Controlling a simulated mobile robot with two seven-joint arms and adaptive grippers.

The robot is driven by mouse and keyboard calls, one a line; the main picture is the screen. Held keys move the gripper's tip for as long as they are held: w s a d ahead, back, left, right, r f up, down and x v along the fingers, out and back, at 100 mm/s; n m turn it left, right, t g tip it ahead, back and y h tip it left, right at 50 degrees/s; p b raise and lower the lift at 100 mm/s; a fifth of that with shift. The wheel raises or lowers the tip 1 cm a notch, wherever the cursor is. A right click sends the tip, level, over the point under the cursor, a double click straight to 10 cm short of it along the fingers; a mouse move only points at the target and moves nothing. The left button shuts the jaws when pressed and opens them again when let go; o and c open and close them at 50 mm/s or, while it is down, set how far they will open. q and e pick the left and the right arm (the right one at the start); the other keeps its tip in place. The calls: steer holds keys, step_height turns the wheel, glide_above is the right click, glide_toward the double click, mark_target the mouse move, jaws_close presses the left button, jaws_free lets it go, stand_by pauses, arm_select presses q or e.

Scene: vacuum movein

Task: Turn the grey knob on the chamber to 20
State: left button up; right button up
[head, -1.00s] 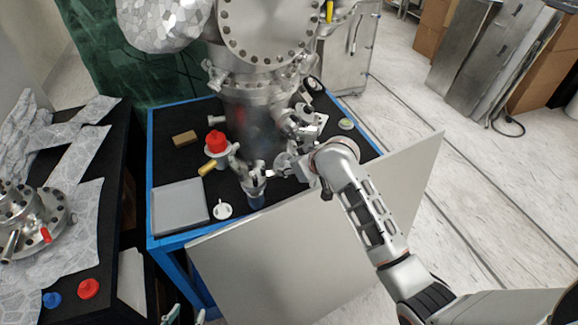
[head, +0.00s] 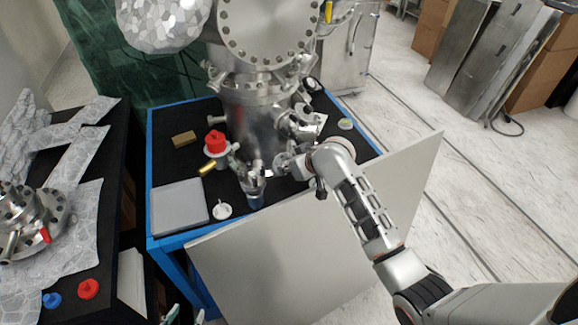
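The steel chamber (head: 252,115) stands on a black-topped blue cart. My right arm comes in from the right, and its wrist bends down against the chamber's lower right side. My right gripper (head: 282,166) is small and partly lost among the metal fittings there, so its fingers cannot be made out. I cannot clearly pick out the grey knob or its scale near that gripper. My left gripper (head: 186,316) shows only as two greenish fingertips at the bottom edge. They are apart, with nothing visible between them.
A red-topped valve (head: 215,142) sits left of the chamber. A grey flat box (head: 180,206), a brown block (head: 184,138) and a small white round part (head: 222,211) lie on the cart. A large pale panel (head: 300,255) leans in front. A black side table (head: 115,215) is at left.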

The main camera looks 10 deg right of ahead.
steer(key=m+y, duration=0.1)
steer(key=m, duration=0.1)
steer(key=shift+d+m+g, duration=0.15)
steer(key=shift+m+g, duration=0.15)
steer(key=o, duration=1.1)
steer(key=v, duration=1.2)
steer(key=shift+d, duration=0.25)
steer(key=shift+f, duration=0.15)
